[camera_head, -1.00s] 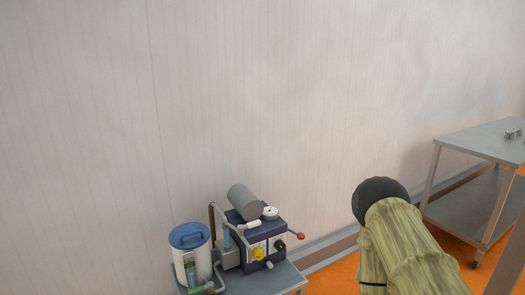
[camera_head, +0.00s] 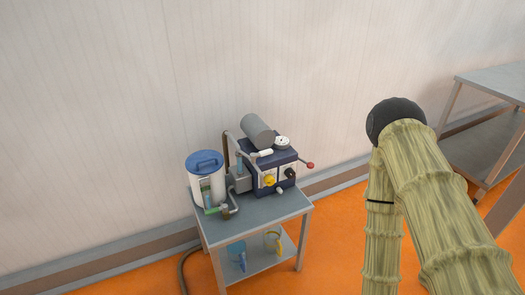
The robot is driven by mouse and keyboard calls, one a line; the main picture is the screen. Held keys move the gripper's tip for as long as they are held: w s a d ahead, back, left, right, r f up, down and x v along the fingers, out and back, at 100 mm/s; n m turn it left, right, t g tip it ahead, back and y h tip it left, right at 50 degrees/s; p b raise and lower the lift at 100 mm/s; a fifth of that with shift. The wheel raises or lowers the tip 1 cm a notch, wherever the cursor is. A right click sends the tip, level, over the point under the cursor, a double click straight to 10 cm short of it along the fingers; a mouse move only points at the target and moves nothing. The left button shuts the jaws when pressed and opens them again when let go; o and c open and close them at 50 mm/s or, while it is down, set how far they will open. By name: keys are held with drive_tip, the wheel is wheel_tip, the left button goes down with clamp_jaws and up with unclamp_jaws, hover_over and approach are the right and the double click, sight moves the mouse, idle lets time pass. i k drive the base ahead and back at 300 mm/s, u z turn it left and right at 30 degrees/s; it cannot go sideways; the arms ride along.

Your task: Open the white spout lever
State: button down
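A small machine with a dark blue housing (camera_head: 262,163) and a grey cylinder on top stands on a small grey table. A white lever-like handle (camera_head: 265,153) shows at its upper front; it is small, and I cannot tell for sure that it is the spout lever or how far it is turned. A red-knobbed lever (camera_head: 309,166) sticks out to the right. A yellow knob (camera_head: 270,180) and a dark knob are on the front. My arm fills the right side, well apart from the machine; my gripper is not in view.
A white canister with a blue lid (camera_head: 205,159) stands left of the machine on the grey table (camera_head: 260,209). Blue and yellow-handled containers sit on its lower shelf. Another metal table (camera_head: 497,80) stands at the right. Orange floor (camera_head: 335,240) is clear in front.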

sight(253, 156)
drive_tip(key=z, duration=1.2)
drive_tip(key=i, duration=0.6)
drive_tip(key=u, duration=2.6)
